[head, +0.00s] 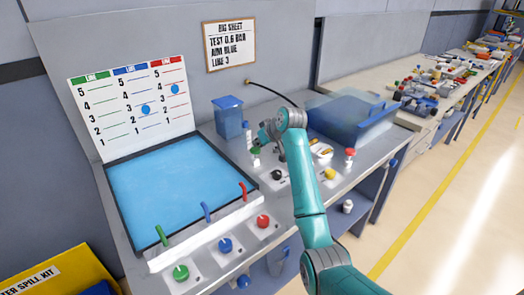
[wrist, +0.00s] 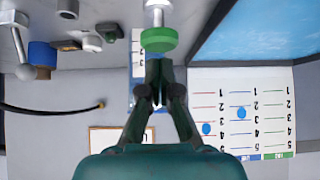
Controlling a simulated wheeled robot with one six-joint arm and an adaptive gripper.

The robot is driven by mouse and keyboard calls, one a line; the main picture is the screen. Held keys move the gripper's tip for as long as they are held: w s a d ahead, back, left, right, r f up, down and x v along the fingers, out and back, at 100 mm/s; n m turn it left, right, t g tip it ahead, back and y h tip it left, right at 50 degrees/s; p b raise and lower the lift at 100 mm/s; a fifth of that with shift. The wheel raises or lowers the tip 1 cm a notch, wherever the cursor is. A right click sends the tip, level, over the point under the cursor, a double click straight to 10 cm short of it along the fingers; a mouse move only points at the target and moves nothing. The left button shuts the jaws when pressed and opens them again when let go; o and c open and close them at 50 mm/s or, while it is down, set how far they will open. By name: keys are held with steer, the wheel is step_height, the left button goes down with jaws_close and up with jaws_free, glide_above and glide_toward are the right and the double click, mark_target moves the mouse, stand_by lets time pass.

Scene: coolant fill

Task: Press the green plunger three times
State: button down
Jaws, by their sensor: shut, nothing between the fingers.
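The green plunger (head: 255,150) stands upright on the bench at the foot of the blue bin in the head view. In the upside-down wrist view, its green cap (wrist: 158,40) sits on a silver shaft at top centre. My gripper (head: 265,137) is close above the cap in the head view. In the wrist view my gripper (wrist: 156,66) has its fingers shut, with the tips at the cap's edge. I cannot tell whether they touch it. Nothing is held.
A blue tank (head: 165,185) and a chart (head: 130,100) with blue dots are at left. Green (head: 181,272), blue (head: 225,245) and red (head: 263,221) buttons line the front. A red-topped knob (head: 350,153) and a yellow knob (head: 330,174) stand right of my arm.

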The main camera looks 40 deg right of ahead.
steer(key=v, duration=1)
steer(key=shift+r, duration=0.15)
